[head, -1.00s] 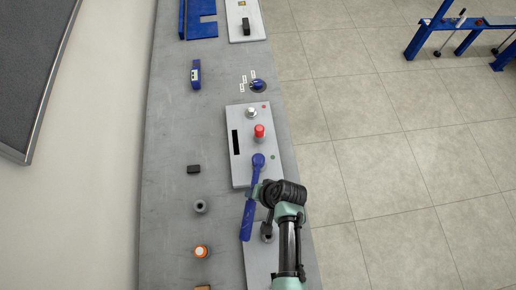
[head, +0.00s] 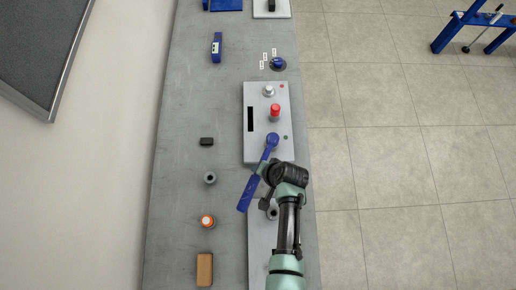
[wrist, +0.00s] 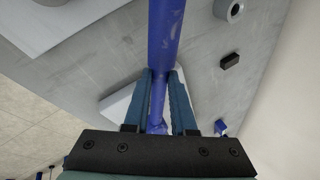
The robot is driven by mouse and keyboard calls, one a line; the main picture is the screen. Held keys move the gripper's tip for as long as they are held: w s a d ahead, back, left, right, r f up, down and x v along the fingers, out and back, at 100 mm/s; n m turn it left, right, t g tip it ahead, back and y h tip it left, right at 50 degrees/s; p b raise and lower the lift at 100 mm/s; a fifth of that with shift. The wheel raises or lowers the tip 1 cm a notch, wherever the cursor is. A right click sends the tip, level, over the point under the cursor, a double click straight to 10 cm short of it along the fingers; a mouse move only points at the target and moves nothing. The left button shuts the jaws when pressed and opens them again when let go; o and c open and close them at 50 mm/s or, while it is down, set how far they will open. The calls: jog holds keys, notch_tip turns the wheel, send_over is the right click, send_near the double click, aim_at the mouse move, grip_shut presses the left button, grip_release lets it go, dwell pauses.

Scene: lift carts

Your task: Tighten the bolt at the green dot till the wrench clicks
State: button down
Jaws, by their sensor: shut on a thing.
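A blue wrench (head: 253,187) lies slanted across the lower end of a light grey plate (head: 256,153). Its round head (head: 272,140) is just left of the green dot (head: 285,137); any bolt under the head is hidden. The handle points down-left, past the plate's edge. My gripper (head: 263,171) is shut on the wrench's shaft below the head. In the wrist view the blue wrench (wrist: 164,35) runs between the two fingers of my gripper (wrist: 162,78). A silver bolt (head: 269,91) stands near the red dot (head: 282,86), above a red-topped part (head: 275,111).
A second plate (head: 258,250) lies under my arm. A blue dial (head: 278,64) is at the back.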

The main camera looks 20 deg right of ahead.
jog(key=shift+s+d, duration=0.15)
jog(key=shift+d, duration=0.05)
dwell(0.3)
